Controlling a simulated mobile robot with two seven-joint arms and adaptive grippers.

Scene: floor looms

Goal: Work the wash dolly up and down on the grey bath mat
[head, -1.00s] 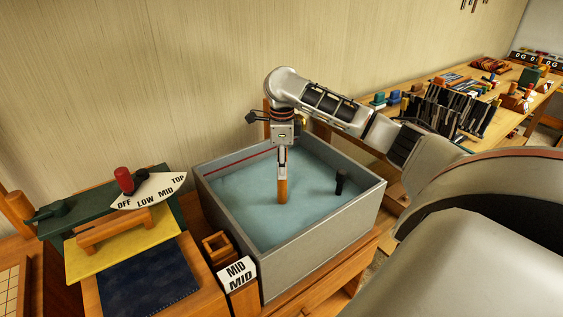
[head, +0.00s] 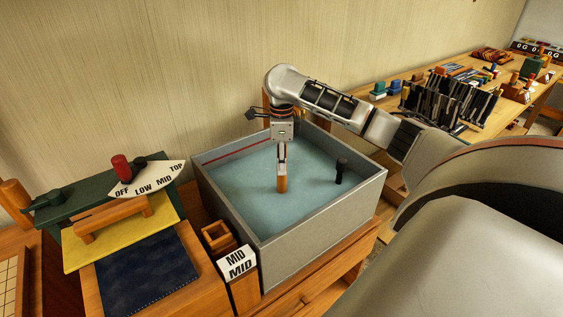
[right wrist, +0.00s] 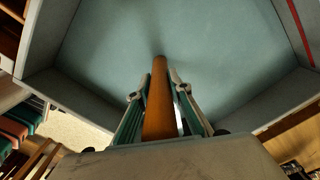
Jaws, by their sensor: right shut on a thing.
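The wash dolly shows as an orange-brown wooden handle (head: 282,184) standing upright in the blue-green water of a grey tub (head: 317,226). Its lower end is hidden under the water. My right gripper (head: 282,154) points straight down and is shut on the handle. In the right wrist view the handle (right wrist: 158,100) sits between the two fingers (right wrist: 160,98) and runs into the water. I cannot make out the grey bath mat; any mat under the water is hidden. My left gripper is out of view.
A dark peg (head: 341,171) stands in the tub's right part. A red line (head: 238,152) marks the back left wall. Left of the tub are a dial plate (head: 148,182) with a red knob, and a MID card (head: 238,263). A cluttered table (head: 480,90) stands behind on the right.

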